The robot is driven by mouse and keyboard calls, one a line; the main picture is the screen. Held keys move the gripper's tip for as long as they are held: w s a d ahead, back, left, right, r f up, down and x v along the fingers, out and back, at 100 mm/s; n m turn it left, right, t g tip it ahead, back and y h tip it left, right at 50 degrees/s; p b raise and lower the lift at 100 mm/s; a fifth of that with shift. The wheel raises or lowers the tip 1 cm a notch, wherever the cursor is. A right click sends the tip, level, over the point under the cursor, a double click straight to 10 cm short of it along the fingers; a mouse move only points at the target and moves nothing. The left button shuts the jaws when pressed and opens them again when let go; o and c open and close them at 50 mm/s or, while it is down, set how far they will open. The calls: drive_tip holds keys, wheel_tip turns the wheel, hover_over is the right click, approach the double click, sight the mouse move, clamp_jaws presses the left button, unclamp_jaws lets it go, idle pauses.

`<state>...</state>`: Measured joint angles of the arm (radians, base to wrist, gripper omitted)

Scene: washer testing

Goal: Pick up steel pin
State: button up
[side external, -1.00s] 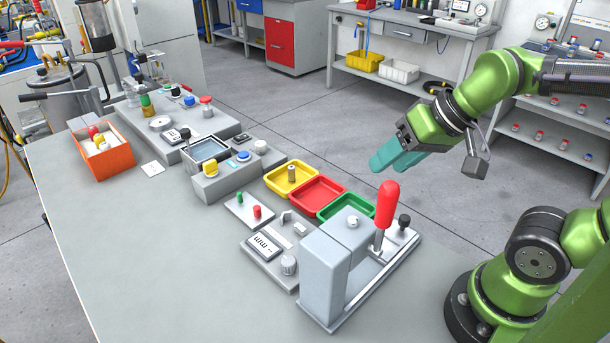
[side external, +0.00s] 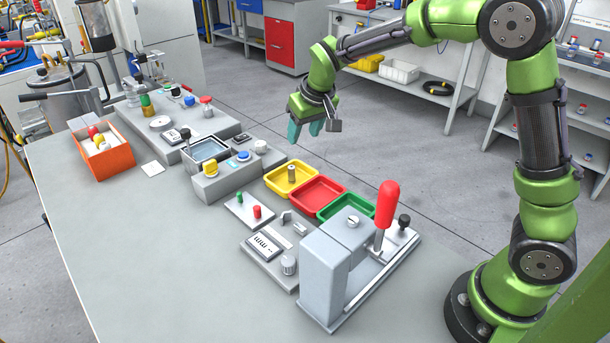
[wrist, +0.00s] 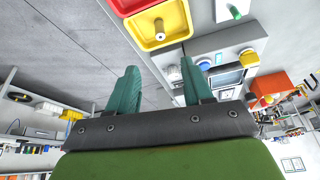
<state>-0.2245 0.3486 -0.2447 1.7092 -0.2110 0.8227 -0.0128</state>
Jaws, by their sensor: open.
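The steel pin (side external: 291,173) stands upright in the yellow tray (side external: 279,190), a short grey-brown cylinder. In the wrist view the pin (wrist: 159,30) shows in the yellow tray (wrist: 148,43) near the top of the picture. My gripper (side external: 304,139) has teal fingers pointing down. It is above the table, behind and above the yellow tray, apart from the pin. In the wrist view my gripper (wrist: 160,85) is open, with nothing between its fingers.
A red tray (side external: 318,194) and a green tray (side external: 343,205) stand beside the yellow one. A lever press (side external: 325,278) with a red handle (side external: 387,203) stands at the front right. A grey unit with a basin (side external: 226,182) is left of the trays. The table's left front is clear.

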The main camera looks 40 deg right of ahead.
sight(292, 167)
drive_tip(key=x, duration=1.4)
drive_tip(key=shift+w+f, duration=0.2)
drive_tip(key=shift+c, duration=0.5)
clamp_jaws()
